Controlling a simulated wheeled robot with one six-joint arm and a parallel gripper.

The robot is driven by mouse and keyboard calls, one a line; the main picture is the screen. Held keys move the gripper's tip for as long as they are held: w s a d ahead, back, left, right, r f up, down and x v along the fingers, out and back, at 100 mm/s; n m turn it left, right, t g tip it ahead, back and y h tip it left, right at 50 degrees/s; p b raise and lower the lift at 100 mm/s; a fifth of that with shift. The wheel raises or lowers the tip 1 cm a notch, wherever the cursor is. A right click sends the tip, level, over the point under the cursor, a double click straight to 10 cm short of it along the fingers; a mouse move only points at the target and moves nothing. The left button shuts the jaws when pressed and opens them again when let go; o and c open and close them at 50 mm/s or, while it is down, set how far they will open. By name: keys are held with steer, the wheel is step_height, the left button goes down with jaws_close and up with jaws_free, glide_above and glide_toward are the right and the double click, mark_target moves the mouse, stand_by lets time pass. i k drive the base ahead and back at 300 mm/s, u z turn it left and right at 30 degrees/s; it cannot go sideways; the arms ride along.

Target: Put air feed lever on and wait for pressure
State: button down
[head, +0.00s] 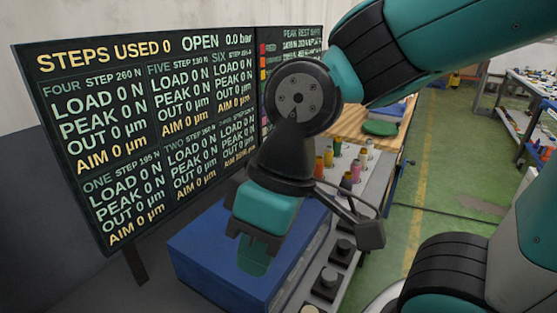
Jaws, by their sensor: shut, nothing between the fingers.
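My gripper (257,243) hangs in the middle of the head view, pointing down above a blue block-shaped unit (205,262). Its fingers look closed with nothing held, and I cannot tell whether they touch the unit. The dark display board (150,125) on the left reads "OPEN" and "0.0 bar", with "STEPS USED 0". Its load, peak and out readings show 0. I cannot make out which part is the air feed lever; my arm and gripper hide part of the bench. Black knobs (328,281) stand on the grey strip right of the blue unit.
Several coloured pegs (328,157) stand on the grey bench behind my gripper. A green item (380,128) lies on the wooden top beyond. Open green floor (450,190) lies to the right, with another cluttered workbench (535,95) at the far right.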

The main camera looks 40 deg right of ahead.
mark_target(346, 185)
steer(key=k, duration=1.35)
steer(key=z, duration=0.6)
steer(key=i, duration=1.85)
steer(key=u, duration=0.75)
